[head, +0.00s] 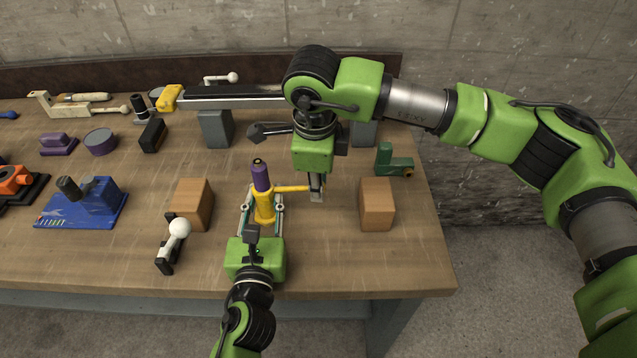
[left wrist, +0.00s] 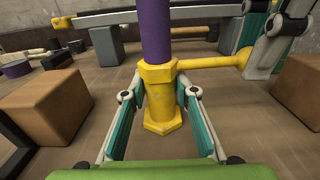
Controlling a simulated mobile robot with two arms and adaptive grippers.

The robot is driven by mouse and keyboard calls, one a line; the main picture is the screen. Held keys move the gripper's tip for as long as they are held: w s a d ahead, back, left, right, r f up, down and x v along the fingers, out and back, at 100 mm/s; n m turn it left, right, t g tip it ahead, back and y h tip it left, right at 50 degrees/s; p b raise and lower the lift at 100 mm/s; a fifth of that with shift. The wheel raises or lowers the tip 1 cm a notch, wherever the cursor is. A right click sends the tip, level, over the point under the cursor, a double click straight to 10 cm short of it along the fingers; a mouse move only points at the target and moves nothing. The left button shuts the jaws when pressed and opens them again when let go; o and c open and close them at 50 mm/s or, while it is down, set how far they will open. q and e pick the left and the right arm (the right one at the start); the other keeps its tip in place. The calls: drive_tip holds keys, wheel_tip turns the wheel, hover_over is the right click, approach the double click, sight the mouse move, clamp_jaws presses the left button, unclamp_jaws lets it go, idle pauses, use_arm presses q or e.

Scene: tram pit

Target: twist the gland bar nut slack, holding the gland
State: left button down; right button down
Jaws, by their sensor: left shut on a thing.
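The gland (head: 264,207) stands upright on the bench, a yellow body with a six-sided foot and a purple post (head: 261,176) on top. In the left wrist view the yellow body (left wrist: 161,100) is in the middle. A yellow bar (head: 291,188) runs right from a collar high on it; I take this as the bar nut. My left gripper (head: 262,208) is shut on the yellow body, one teal-padded finger on each side. My right gripper (head: 317,191) points down at the bar's far end. Whether its fingers are closed on the bar is unclear.
Wooden blocks stand left (head: 193,203) and right (head: 377,203) of the gland. A white-knobbed lever (head: 178,230) is at the front left. Behind, a long grey bar (head: 232,103) with a yellow end spans above grey blocks (head: 215,128). A green bracket (head: 392,162) stands at right.

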drive_tip(key=w+a+n+y, duration=0.1)
drive_tip(key=w+a+n, duration=0.2)
drive_tip(key=w+n, duration=0.4)
drive_tip(key=shift+w+n+y, duration=0.15)
drive_tip(key=shift+n+y, duration=0.15)
drive_tip(key=shift+n, duration=0.5)
drive_tip(key=c, duration=1.8)
unclamp_jaws()
drive_tip(key=shift+r, duration=0.1)
drive_tip(key=v, duration=1.2)
drive_tip(key=shift+w+d, duration=0.1)
drive_tip(key=shift+w, duration=0.1)
